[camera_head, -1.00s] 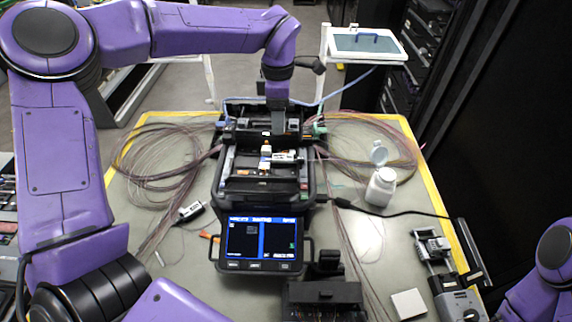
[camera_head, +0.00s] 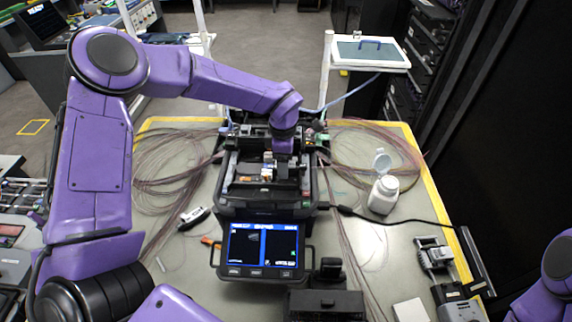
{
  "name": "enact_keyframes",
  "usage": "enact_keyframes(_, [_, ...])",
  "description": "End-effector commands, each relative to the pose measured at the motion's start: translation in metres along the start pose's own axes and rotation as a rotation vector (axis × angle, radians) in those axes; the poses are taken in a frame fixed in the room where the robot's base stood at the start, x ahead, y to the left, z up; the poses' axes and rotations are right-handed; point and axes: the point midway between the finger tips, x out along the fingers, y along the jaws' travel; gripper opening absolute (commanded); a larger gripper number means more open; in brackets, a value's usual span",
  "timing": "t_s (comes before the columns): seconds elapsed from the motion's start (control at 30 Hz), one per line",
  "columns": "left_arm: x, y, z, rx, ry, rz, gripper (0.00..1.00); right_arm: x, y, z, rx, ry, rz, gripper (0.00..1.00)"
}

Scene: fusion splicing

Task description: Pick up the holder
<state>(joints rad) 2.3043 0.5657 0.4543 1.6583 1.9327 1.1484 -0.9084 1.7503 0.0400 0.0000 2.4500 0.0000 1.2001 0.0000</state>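The fusion splicer (camera_head: 265,208) stands in the middle of the grey table with its lid up and its screen lit. My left arm reaches over it from the left and points down into its open top. My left gripper (camera_head: 284,162) is low over the splicer's work area, at the small holder parts there. The holder under it is mostly hidden, so I cannot tell whether the fingers touch or grip it. Another small black and white holder (camera_head: 194,217) lies on the table left of the splicer.
Coiled fibres (camera_head: 165,165) lie on both sides of the splicer. A white bottle (camera_head: 383,194) with its cap open stands to the right, near a black cable. A grey device (camera_head: 447,272) and a white block (camera_head: 410,309) sit at the front right.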

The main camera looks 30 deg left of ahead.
Motion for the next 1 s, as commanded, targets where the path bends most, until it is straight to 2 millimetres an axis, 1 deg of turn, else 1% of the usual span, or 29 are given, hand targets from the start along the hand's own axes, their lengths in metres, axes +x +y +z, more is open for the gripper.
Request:
enact_keyframes(0.1, [0.000,0.000,0.000,0.000,0.000,0.000,0.68,0.001,0.000,0.000,0.000,0.000,0.000,0.63])
enact_keyframes(0.13, [0.000,0.000,0.000,0.000,0.000,0.001,0.62,0.001,0.000,0.000,0.000,0.000,0.000,0.63])
enact_keyframes(0.17, [0.000,0.000,0.000,0.000,0.000,0.001,0.52,0.001,0.000,0.000,0.000,0.000,0.000,0.63])
enact_keyframes(0.2, [0.000,0.000,0.000,0.000,0.000,0.001,0.39,0.001,0.000,0.000,0.000,0.000,0.000,0.63])
enact_keyframes(0.27, [0.000,0.000,0.000,0.001,0.000,0.001,0.19,0.001,0.000,0.000,0.000,0.000,0.000,0.63])
enact_keyframes(0.3, [0.000,0.000,0.000,0.001,0.000,0.001,0.06,0.001,0.000,0.000,0.000,0.000,0.000,0.63])
enact_keyframes(0.33, [0.000,0.000,0.000,0.001,0.000,0.001,0.04,0.001,0.000,0.000,0.000,0.000,0.000,0.63])
enact_keyframes(0.67, [-0.004,0.001,0.000,0.001,-0.001,0.002,0.04,0.001,0.000,0.001,0.000,0.000,0.000,0.63])
enact_keyframes(0.77, [-0.011,0.001,0.001,0.001,-0.002,0.003,0.04,0.003,0.000,0.002,0.000,0.000,0.000,0.63])
enact_keyframes(0.93, [-0.032,0.001,0.001,0.001,-0.002,0.004,0.04,0.007,-0.001,0.003,0.000,0.000,0.000,0.63])
enact_keyframes(1.0, [-0.039,-0.007,0.001,0.001,-0.003,0.002,0.04,0.011,-0.001,0.005,0.000,0.000,0.000,0.63])
